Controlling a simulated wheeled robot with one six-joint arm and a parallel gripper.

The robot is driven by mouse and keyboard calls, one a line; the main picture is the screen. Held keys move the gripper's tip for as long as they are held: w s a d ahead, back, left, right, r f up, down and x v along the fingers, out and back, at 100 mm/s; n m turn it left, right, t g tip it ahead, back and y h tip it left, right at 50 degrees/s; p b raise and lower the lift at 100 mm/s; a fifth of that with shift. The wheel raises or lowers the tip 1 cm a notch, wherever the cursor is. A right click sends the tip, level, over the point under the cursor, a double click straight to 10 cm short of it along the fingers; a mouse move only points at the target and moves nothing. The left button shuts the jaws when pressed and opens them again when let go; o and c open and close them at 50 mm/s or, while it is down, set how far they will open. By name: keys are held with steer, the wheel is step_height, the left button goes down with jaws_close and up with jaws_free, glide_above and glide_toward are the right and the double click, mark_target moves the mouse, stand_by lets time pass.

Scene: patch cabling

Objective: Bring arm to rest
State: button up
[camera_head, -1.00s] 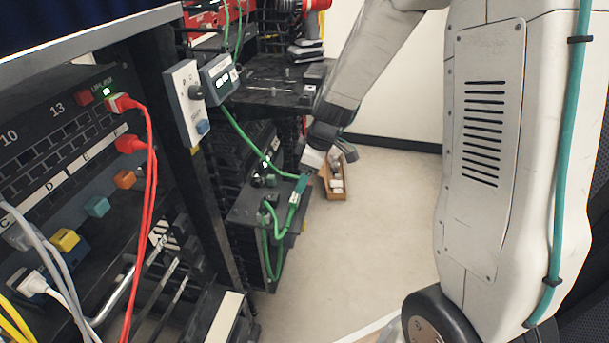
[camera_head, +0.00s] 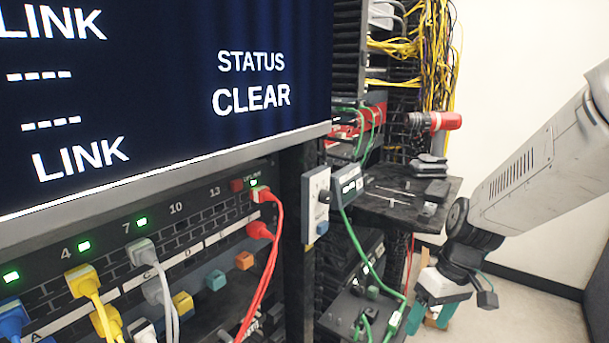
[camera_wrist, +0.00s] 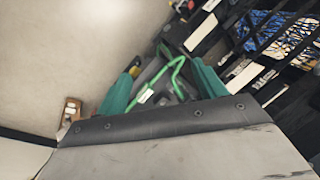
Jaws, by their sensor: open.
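My gripper (camera_head: 430,316) is at the lower right in the head view, just right of the green cable (camera_head: 356,243). My arm (camera_head: 545,165) reaches in from the right edge, bent down at the wrist.
A rack panel (camera_head: 190,215) with colored plugs and cables fills the left, under a screen (camera_head: 170,90) reading "STATUS CLEAR". A dark shelf (camera_head: 400,200) with tools and a red drill (camera_head: 435,121) stands behind the gripper. An open-topped box (camera_wrist: 71,110) lies on otherwise clear floor.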

steer(key=s+d+r+m+t+h, duration=0.2)
steer(key=s+r+m, duration=0.2)
steer(key=s+r, duration=1)
steer(key=s, duration=0.4)
steer(key=shift+r+h, duration=0.35)
steer(key=shift+h, duration=0.05)
